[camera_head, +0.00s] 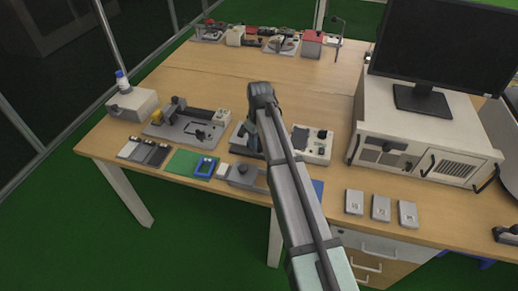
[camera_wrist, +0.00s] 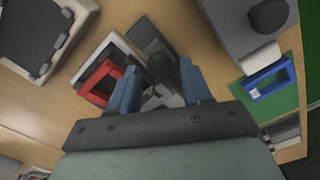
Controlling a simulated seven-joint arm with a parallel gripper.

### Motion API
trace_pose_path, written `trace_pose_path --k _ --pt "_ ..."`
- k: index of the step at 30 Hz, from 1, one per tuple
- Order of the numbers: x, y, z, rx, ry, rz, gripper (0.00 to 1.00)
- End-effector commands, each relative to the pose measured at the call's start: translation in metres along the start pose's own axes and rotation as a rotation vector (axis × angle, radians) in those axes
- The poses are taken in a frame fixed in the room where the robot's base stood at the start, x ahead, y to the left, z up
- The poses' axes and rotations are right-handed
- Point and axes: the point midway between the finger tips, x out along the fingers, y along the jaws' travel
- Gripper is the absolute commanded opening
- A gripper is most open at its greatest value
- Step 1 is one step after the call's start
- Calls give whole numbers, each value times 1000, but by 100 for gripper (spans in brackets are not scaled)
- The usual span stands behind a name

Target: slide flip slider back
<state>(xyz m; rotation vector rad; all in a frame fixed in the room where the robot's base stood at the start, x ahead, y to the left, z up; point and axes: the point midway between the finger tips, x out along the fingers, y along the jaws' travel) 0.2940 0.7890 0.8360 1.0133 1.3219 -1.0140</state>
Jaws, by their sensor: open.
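My gripper (camera_wrist: 160,85) has two blue fingers set apart. They stand on either side of a dark round knob (camera_wrist: 161,66) that rises from a grey fixture (camera_wrist: 150,38); I cannot tell whether either finger touches it. I take this fixture for the slider, but its shape is partly hidden by the fingers. In the head view my gripper (camera_head: 249,136) is mostly behind my own arm, over the middle of the bench, and the fixture is largely covered there. A red frame (camera_wrist: 101,82) lies beside the left finger.
A grey block with a dark knob (camera_head: 243,172) and a blue frame (camera_head: 204,168) lie near the front edge. A plate with a yellow part (camera_head: 184,126) stands left. A white panel (camera_head: 313,144) is right of my arm.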

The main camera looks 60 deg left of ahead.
Motion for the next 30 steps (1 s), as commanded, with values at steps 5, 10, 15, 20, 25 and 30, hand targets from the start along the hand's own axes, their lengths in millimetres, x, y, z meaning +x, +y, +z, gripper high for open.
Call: trace_pose_path --k 5,10,15,20,25,30 --pt "13 0 0 0 0 0 49" --pt "16 0 0 0 1 0 49" --pt "16 0 0 0 1 0 49" --pt "13 0 0 0 1 0 49" --pt "4 0 0 0 1 0 49" --pt "-10 0 0 0 1 1 49"
